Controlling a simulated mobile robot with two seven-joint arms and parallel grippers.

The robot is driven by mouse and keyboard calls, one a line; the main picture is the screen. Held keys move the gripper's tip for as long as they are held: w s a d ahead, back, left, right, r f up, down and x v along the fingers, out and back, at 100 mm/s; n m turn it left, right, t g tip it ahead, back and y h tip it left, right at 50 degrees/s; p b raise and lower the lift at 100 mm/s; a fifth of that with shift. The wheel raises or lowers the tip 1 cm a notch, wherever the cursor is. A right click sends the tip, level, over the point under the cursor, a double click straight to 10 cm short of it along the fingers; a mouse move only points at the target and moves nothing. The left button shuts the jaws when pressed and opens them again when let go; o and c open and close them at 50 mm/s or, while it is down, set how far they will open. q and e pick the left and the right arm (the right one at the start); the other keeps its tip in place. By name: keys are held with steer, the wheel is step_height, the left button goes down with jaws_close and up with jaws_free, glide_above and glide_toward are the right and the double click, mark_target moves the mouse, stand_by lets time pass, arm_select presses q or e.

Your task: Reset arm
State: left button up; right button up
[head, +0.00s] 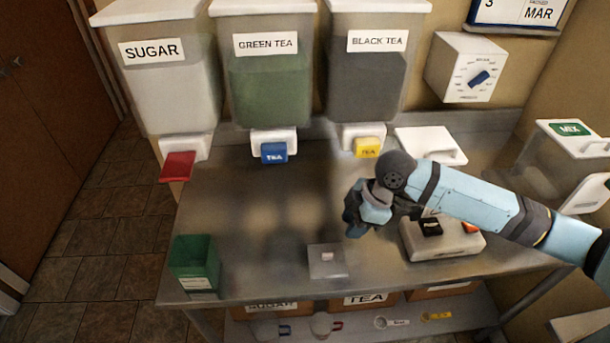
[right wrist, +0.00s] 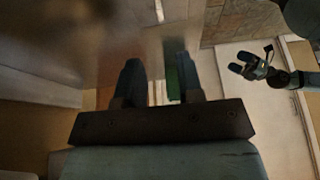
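My right arm reaches in from the right in the head view, and its gripper (head: 356,210) hangs above the steel table, empty. In the right wrist view the two fingers of this gripper (right wrist: 158,85) stand apart with nothing between them. My left arm is outside the head view.
The steel table (head: 250,215) holds a green bin (head: 194,264), a small plate (head: 328,261) and a white device (head: 442,240). Sugar (head: 165,85), green tea (head: 268,85) and black tea (head: 368,85) dispensers hang behind. A mix container (head: 565,160) stands right. The table's middle left is clear.

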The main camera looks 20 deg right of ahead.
steer(key=s+a+f+m+t, duration=0.2)
steer(key=s+a+f+m, duration=0.15)
steer(key=s+a, duration=0.4)
steer(key=s+d+m+h, duration=0.2)
steer(key=s+d+m, duration=0.1)
steer(key=s+m, duration=0.25)
steer(key=s+d+m+h, duration=0.2)
steer(key=s+d+m, duration=0.2)
steer(key=s, duration=0.3)
steer(key=w+a+f+t+y+p, duration=0.1)
steer(key=w+a+f+t, duration=0.2)
steer(key=f, duration=0.3)
steer(key=w+a+f+n+t+y+p, duration=0.1)
steer(key=w+a+f+t+y, duration=0.1)
steer(key=f, duration=0.4)
steer(key=a+t, duration=0.1)
steer(key=t, duration=0.1)
steer(key=shift+w+a+t, duration=0.35)
steer(key=shift+w+t, duration=0.05)
